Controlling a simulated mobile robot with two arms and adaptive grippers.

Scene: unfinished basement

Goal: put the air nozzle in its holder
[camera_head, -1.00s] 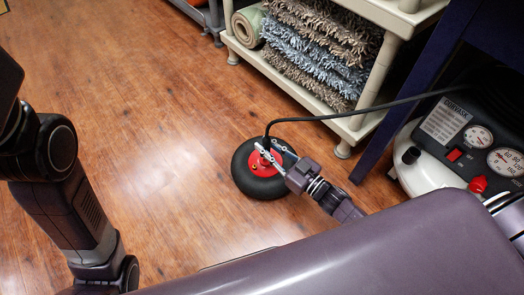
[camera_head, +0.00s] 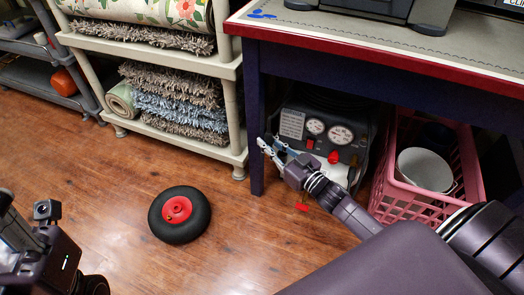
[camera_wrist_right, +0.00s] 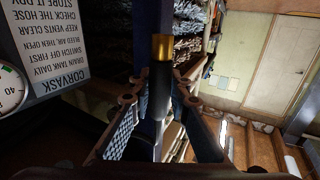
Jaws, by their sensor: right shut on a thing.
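My right gripper (camera_head: 268,146) is in front of the table leg, just left of the air compressor (camera_head: 292,124) with its gauges. In the right wrist view its fingers (camera_wrist_right: 160,88) are shut on the air nozzle (camera_wrist_right: 163,46), a dark slim piece with a brass-coloured band, which points away from the palm. In the head view the nozzle is too small to make out between the fingertips. I cannot pick out the nozzle's holder in either view. My left arm shows at the lower left, but its fingers do not.
A black wheel with a red hub (camera_head: 177,209) lies on the wooden floor, clear of the gripper. A pink basket (camera_head: 398,205) holding a white bucket (camera_head: 425,169) stands right of the compressor under the red-edged table (camera_head: 380,60). A shelf of rugs (camera_head: 232,105) stands left.

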